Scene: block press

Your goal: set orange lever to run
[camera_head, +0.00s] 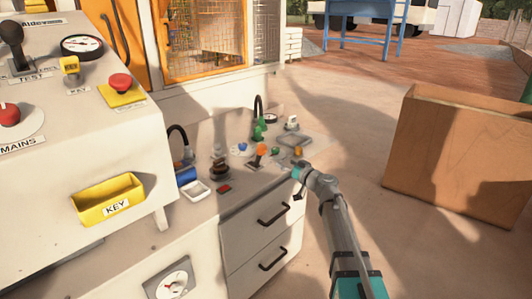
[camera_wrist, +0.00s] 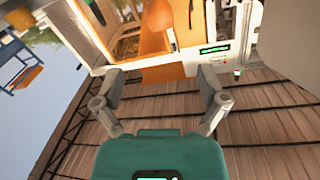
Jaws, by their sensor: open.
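The orange lever (camera_head: 261,150) stands on the low bench top, its orange knob on a short stem. Its setting and any run label are too small to read. My gripper (camera_head: 289,167) is just right of the lever in the head view, apart from it.
Drawers with black handles (camera_head: 274,214) are below. A control console (camera_head: 70,150) rises at left. A large wooden box (camera_head: 455,150) stands on the floor at right.

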